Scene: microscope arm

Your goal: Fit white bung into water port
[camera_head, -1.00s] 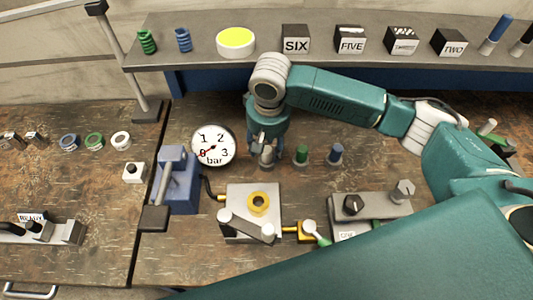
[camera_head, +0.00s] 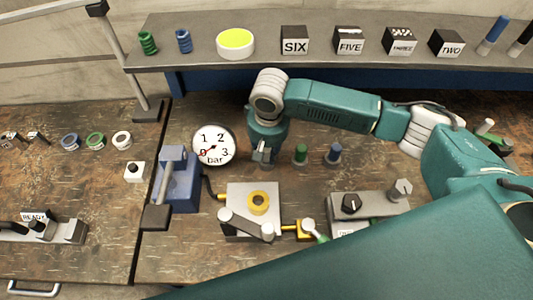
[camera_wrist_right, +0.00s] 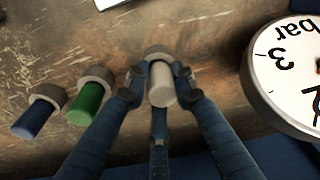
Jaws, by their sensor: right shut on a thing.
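The white bung (camera_wrist_right: 161,88) is between the fingertips of my right gripper (camera_wrist_right: 160,80) in the right wrist view. The gripper is shut on it. The bung's far end meets a grey ring; I cannot tell whether it is still seated there. In the head view my right gripper (camera_head: 263,153) points down beside the pressure gauge, and the bung is mostly hidden. A likely water port is the yellow ring (camera_head: 258,202) on the grey block (camera_head: 240,194) in front of the gripper; no label shows. My left gripper is not in view.
Green (camera_head: 301,153) and blue (camera_head: 334,152) bungs stand in grey rings just right of the gripper. The gauge (camera_head: 213,146) is close on its left. A blue clamp-like device (camera_head: 177,185) and a grey box with knobs (camera_head: 368,208) flank the block.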

